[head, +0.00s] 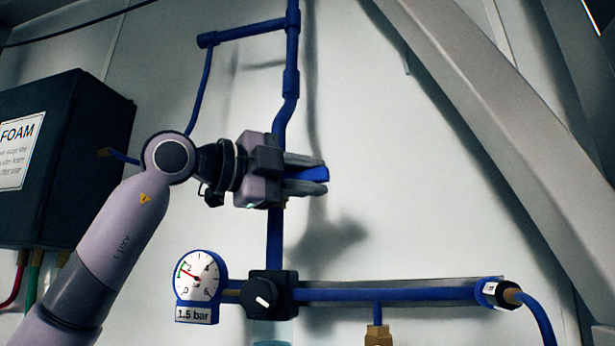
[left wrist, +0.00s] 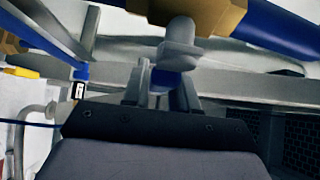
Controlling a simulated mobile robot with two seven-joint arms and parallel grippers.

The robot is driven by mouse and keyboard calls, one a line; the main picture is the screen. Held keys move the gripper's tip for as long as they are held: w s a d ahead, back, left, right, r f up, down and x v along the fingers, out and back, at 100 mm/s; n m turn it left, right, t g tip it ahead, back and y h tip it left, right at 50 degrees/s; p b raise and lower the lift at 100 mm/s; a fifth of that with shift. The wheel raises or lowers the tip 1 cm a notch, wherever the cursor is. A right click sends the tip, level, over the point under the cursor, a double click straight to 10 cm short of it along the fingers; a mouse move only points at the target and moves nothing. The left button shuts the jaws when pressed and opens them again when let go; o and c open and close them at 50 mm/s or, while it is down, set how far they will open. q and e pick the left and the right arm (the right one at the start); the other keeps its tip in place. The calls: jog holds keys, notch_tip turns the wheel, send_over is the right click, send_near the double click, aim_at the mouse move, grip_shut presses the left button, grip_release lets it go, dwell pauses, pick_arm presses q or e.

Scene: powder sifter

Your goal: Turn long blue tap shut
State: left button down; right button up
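The long blue tap (head: 312,174) is a flat blue lever on the vertical blue pipe, in the upper middle of the head view. It points to the right, across the pipe. My left gripper (head: 308,175) has its fingers above and below the lever and looks shut on it. In the left wrist view a bit of the blue lever (left wrist: 166,79) shows between the fingertips, under a grey stem and brass valve body (left wrist: 205,12). The valve body is mostly hidden by my gripper in the head view. My right gripper is not in view.
Below are a round pressure gauge (head: 199,278) labelled 1.5 bar, a black knob (head: 268,293) and a horizontal blue pipe (head: 400,294). A black FOAM box (head: 62,150) is at the left. A grey diagonal beam (head: 480,130) crosses the right. The wall between is clear.

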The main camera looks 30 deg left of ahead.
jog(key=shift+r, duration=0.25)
pick_arm(q)
jog(key=shift+f+m+g+p, duration=0.3)
jog(key=shift+m+g+p, duration=0.1)
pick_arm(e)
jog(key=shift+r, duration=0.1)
pick_arm(q)
jog(key=c, duration=1)
grip_release()
jog(key=shift+o, duration=0.2)
jog(key=shift+s+a+b, duration=0.3)
jog(key=shift+s, duration=0.1)
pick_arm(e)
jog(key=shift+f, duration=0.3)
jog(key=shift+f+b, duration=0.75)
pick_arm(q)
jog(key=v, duration=0.6)
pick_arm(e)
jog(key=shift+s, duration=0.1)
